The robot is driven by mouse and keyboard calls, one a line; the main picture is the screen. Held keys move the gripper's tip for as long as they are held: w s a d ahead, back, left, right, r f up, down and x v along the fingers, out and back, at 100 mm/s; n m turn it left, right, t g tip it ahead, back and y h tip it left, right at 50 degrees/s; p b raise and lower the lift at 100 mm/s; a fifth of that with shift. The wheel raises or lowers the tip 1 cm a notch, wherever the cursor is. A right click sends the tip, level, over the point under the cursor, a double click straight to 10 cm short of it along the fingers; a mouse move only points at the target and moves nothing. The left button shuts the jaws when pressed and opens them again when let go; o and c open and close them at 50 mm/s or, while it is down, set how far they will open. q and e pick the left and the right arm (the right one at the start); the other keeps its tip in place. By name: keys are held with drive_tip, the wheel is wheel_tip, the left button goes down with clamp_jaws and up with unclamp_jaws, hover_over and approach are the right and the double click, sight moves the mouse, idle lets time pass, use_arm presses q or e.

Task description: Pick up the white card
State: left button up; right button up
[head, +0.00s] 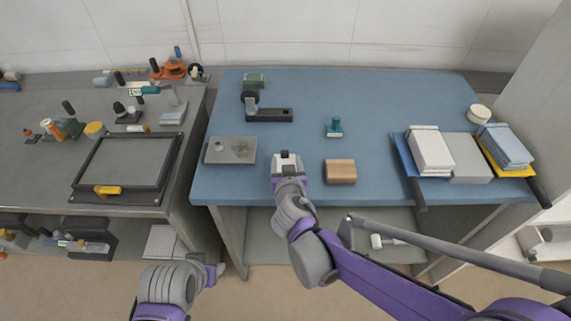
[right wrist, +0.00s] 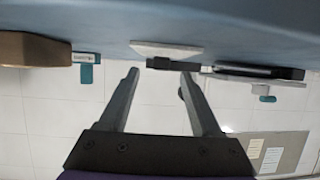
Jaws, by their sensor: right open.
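A white flat piece that looks like the white card (right wrist: 150,47) lies on the blue tabletop in the right wrist view, where the table shows at the top. A small dark block (right wrist: 174,64) sits against it. My right gripper (right wrist: 159,75) is open and empty, its two fingers spread and pointing toward the card and block, apparently short of them. In the head view my right gripper (head: 287,172) is at the table's front edge and partly covers the card (head: 286,157). My left gripper (head: 212,271) is low at the bottom left, and its jaws are not clear.
A brown block (head: 340,172) is close right of my right gripper; a grey plate (head: 230,150) is to its left. A black dispenser-like object (head: 268,114) and a teal stamp-like piece (head: 334,127) are behind. Folded cloths (head: 431,150) are at right. The table's middle is clear.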

sight(285, 155)
drive_tip(key=x, duration=0.3)
drive_tip(key=shift+w+f, duration=0.15)
drive_tip(key=shift+w, duration=0.1)
drive_tip(key=shift+c, duration=0.2)
clamp_jaws()
